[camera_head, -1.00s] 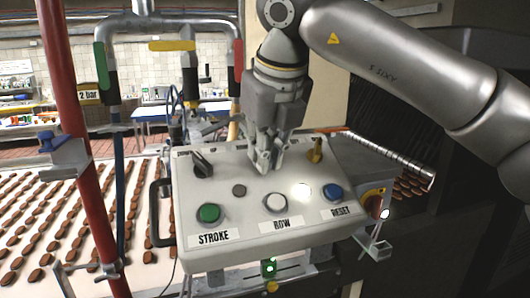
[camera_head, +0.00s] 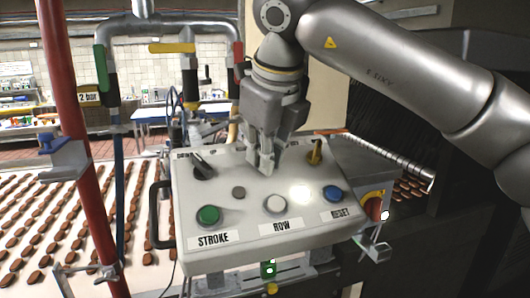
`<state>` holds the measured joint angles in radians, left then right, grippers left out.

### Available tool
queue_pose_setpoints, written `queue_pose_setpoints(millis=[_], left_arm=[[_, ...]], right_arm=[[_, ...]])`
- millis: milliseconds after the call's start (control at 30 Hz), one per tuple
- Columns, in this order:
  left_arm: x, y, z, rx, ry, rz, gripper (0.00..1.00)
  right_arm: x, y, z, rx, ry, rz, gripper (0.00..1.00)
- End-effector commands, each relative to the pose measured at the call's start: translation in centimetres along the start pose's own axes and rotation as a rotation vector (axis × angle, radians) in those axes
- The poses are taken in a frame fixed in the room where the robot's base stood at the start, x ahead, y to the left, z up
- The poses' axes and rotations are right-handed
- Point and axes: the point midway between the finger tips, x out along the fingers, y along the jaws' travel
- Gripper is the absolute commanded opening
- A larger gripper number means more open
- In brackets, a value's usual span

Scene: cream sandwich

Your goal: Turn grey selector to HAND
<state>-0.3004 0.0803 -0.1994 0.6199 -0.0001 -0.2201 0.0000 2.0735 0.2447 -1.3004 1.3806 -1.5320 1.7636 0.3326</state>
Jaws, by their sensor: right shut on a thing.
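The light grey control panel (camera_head: 239,222) carries a row of selectors along its back edge. My right gripper (camera_head: 264,164) points down at the back middle of the panel, shut on what I take to be the grey selector. The fingers cover that knob and its labels, so its pointing direction cannot be read. A black selector (camera_head: 203,167) stands to the left of the gripper, and a yellow selector (camera_head: 314,153) stands to its right. My left gripper is not in view.
On the panel's front are a green STROKE button (camera_head: 208,215), a white ROW button (camera_head: 275,204) and a blue RESET button (camera_head: 333,194). A red post (camera_head: 75,120) rises at the left. A conveyor with rows of brown biscuits (camera_head: 32,220) runs behind the panel.

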Motion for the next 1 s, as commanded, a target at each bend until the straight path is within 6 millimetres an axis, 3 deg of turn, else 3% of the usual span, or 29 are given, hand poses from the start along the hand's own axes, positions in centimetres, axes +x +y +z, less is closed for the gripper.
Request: queue_pose_setpoints(millis=[67,100,233,667,1000], left_arm=[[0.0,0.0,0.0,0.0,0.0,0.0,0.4],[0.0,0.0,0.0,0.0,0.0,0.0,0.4],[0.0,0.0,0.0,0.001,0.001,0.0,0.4],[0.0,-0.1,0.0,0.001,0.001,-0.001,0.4],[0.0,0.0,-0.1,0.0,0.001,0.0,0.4]], right_arm=[[-0.2,-0.1,0.1,-0.002,-0.005,-0.002,0.0],[-0.2,-0.1,0.1,-0.001,-0.005,-0.002,0.14],[-0.1,-0.1,0.1,-0.001,-0.004,-0.002,0.3],[-0.9,0.0,0.1,0.0,-0.003,-0.001,0.31],[-7.6,0.0,0.1,0.001,-0.005,-0.002,0.31]])
